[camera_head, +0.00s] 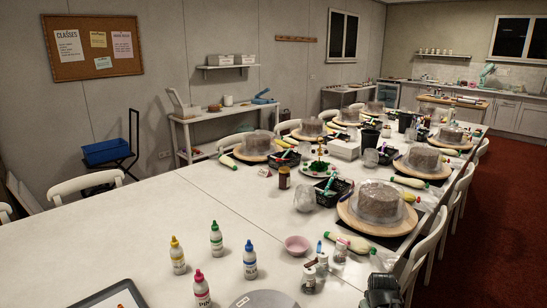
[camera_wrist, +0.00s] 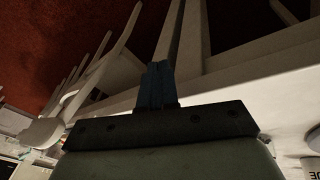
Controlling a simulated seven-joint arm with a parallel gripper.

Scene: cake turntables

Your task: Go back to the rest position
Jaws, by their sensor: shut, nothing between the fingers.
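My gripper (camera_wrist: 158,72) shows in the wrist view with its dark blue fingers pressed together and nothing between them. It is beside the table edge (camera_wrist: 215,85), with white chairs and red floor beyond. Cakes under clear covers stand on round wooden turntables along the long white table; the nearest cake (camera_head: 378,201) sits on its turntable (camera_head: 350,222) at the right. A dark, blocky part at the bottom right of the head view may belong to my arm; the fingers cannot be made out there.
Several colour bottles (camera_head: 216,240) stand on the near table, with a pink bowl (camera_head: 296,245) and small jars (camera_head: 322,262) to their right. A grey disc (camera_head: 264,299) lies at the front edge. White chairs (camera_head: 428,250) line the right side. The table's left middle is clear.

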